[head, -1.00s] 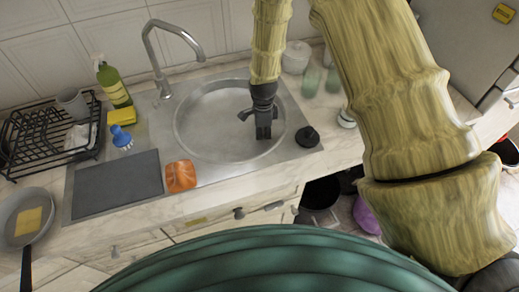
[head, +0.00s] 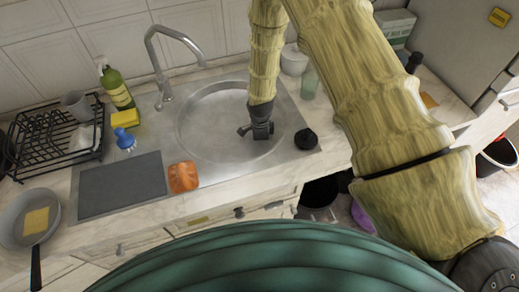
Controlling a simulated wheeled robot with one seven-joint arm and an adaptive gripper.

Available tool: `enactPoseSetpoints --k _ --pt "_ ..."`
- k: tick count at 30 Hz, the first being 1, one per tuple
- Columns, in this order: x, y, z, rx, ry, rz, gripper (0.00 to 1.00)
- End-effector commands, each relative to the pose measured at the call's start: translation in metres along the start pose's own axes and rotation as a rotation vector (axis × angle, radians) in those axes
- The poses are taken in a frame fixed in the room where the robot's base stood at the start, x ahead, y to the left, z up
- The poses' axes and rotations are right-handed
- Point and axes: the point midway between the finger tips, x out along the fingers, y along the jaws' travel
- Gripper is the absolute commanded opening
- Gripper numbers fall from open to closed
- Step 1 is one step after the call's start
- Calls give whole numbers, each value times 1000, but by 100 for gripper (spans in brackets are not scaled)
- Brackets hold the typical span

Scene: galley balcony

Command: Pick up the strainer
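A small round black piece (head: 306,138), which looks like the strainer, lies on the metal rim at the right of the sink basin. I cannot be sure of its type at this size. My gripper (head: 262,132) hangs over the right part of the basin, left of the black piece and apart from it. Its dark fingers are small and seen partly end-on, so their opening is unclear. I see nothing held in it.
The round sink (head: 205,125) looks empty. An orange item (head: 183,177) sits on its front rim. A dish rack (head: 50,140), green bottle (head: 117,90), blue brush (head: 124,139) and pan (head: 30,215) stand left. A glass (head: 309,83) stands behind the black piece.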

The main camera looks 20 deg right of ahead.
Motion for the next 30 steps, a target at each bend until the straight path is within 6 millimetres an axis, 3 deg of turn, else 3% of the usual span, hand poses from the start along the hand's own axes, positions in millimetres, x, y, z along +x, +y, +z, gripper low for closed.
enactPoseSetpoints --k 9,16,18,30 --pt "2 0 0 1 0 0 49" --pt "2 0 0 1 0 0 7" --pt "2 0 0 1 0 0 0" --pt "0 0 0 0 0 -1 0"
